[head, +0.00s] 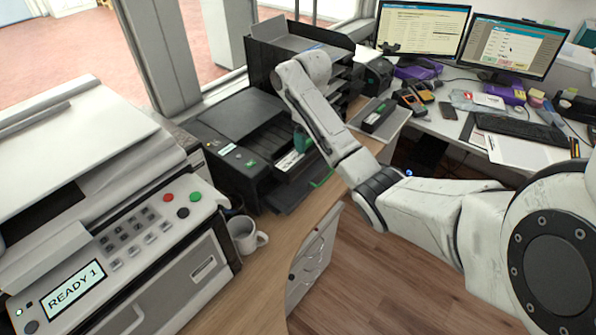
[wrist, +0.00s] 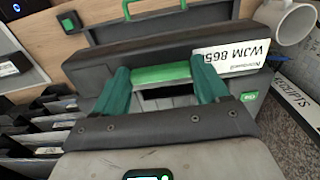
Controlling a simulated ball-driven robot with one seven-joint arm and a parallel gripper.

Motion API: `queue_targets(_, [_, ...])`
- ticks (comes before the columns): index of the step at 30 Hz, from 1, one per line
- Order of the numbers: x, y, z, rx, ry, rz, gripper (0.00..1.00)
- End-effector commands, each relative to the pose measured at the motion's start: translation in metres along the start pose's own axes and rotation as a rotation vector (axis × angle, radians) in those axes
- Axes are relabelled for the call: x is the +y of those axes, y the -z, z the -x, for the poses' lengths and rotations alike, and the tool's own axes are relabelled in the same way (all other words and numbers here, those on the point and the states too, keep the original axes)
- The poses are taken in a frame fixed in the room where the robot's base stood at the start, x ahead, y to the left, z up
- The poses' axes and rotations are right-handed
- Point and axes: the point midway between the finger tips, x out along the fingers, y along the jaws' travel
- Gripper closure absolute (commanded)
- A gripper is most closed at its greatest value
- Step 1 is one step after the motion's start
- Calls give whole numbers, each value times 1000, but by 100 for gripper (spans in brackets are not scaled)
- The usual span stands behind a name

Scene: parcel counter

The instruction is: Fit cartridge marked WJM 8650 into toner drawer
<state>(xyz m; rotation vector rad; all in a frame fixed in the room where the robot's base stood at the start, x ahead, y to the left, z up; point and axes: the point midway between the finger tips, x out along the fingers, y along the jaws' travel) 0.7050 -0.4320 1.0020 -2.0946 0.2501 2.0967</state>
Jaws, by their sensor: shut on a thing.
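My gripper (wrist: 165,85) has green fingers and is shut on the green grip of a long dark cartridge (wrist: 120,62). The cartridge's white label shows upside down and reads WJM 865, with its end cut off or hidden. In the head view the held cartridge's white label (head: 287,163) shows at the open toner drawer (head: 291,198) of the black printer (head: 235,125). The drawer's green handle (head: 323,179) points outward; the drawer edge also shows beyond the cartridge in the wrist view (wrist: 215,14). My arm hides most of the gripper. I cannot tell whether the cartridge is fully seated.
Another dark cartridge (head: 378,115) lies on a pale tray to the right. A white mug (head: 245,236) stands near the grey copier (head: 100,200) at left. A black paper sorter (head: 300,50) stands behind the printer. Monitors and a keyboard fill the far desk.

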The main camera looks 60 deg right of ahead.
Motion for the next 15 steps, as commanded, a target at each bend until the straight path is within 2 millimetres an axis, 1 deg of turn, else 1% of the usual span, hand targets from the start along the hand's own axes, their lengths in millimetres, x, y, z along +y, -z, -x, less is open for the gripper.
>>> queue_targets(1, [0,0,-15,1,0,0,100])
queue_targets(3, [0,0,-19,-2,1,0,100])
queue_targets(6, [0,0,-34,-2,0,0,100])
queue_targets(11, [0,0,-47,0,-1,1,100])
queue_targets(15, [0,-1,-64,-2,0,0,100])
